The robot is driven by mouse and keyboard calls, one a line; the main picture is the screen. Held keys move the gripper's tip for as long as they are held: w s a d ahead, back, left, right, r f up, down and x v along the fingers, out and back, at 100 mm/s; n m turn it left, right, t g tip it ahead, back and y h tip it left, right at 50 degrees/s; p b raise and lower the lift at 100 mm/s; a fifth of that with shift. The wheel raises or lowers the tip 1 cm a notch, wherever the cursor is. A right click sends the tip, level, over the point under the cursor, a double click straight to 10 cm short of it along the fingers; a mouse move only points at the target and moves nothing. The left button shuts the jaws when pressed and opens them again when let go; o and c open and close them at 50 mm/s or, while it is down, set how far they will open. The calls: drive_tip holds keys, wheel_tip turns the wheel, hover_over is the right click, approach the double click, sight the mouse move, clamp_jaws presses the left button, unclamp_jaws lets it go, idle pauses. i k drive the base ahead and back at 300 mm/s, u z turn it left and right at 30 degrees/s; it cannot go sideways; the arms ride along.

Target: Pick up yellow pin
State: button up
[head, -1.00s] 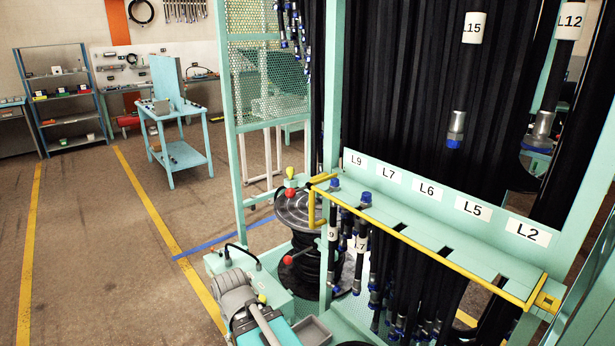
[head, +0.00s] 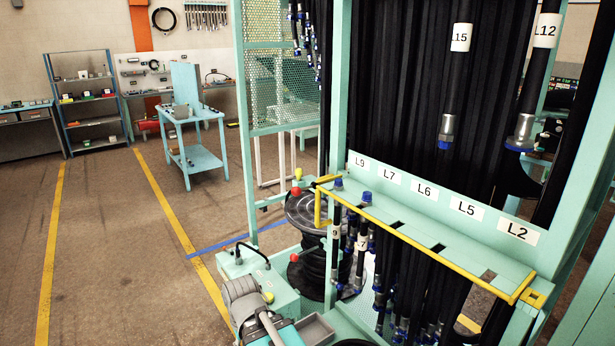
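I cannot single out a yellow pin with certainty. A small yellow knob (head: 298,173) stands above a red ball beside the black hose reel (head: 302,212), left of the hose rack. Another small yellow piece (head: 268,297) sits by the grey cylindrical part at the bottom. A yellow bar (head: 430,253) runs along the rack's front edge, with a yellow end piece (head: 532,298) at its right.
The teal hose rack (head: 408,215) carries labels L9, L7, L6, L5 and L2, with black hoses hanging around it. A teal box (head: 262,280) stands low at the left. A teal cart (head: 195,150) and shelves (head: 92,120) are farther back. The floor at left is clear.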

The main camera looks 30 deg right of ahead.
sight(299, 172)
drive_tip(key=u, duration=0.1)
drive_tip(key=i, duration=0.95)
drive_tip(key=z, duration=0.05)
